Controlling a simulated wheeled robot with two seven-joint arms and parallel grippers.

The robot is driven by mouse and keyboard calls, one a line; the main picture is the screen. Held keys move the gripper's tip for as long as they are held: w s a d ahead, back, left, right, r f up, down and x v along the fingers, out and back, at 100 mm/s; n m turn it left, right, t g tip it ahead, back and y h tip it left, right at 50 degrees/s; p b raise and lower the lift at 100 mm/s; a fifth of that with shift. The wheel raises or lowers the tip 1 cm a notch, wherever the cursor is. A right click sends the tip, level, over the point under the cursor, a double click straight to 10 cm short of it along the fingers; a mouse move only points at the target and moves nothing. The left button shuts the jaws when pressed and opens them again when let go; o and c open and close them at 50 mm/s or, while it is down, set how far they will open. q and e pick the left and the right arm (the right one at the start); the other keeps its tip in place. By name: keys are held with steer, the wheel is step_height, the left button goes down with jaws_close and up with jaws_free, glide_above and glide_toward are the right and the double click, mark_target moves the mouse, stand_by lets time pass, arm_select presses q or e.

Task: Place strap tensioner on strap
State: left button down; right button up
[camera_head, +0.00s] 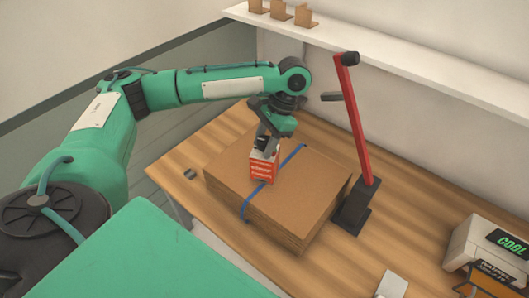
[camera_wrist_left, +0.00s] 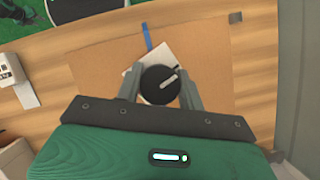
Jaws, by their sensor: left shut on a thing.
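My left gripper (camera_head: 265,147) is shut on a small red and white block with a black round top, which I take to be the strap tensioner (camera_head: 263,167). In the left wrist view, the black round top (camera_wrist_left: 160,85) sits between the two fingers. The tensioner is over the blue strap (camera_head: 292,157), which runs across the top of a stack of flat cardboard (camera_head: 318,183). The strap shows beyond the tensioner in the left wrist view (camera_wrist_left: 147,36). The tensioner hides the strap's middle, and I cannot tell whether it touches the strap. My right gripper is out of view.
A tall red lever tool on a black base (camera_head: 353,206) stands on the wooden table (camera_head: 330,270), right of the stack. A label printer-like box (camera_head: 488,243) and a pale card (camera_head: 392,284) are at the right. A white shelf (camera_head: 400,60) runs behind.

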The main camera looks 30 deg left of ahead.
arm_select(q)
steer(key=shift+f+p, duration=0.35)
steer(key=shift+f, duration=1.75)
steer(key=c, duration=0.9)
jaws_free()
steer(key=shift+f, duration=0.1)
steer(key=shift+w+d+r, duration=0.1)
steer(key=shift+r, duration=0.15)
steer(key=b+v, duration=0.1)
steer(key=v, duration=0.8)
steer(key=shift+r, duration=0.3)
steer(key=shift+v, duration=1.05)
steer(key=shift+f, duration=0.1)
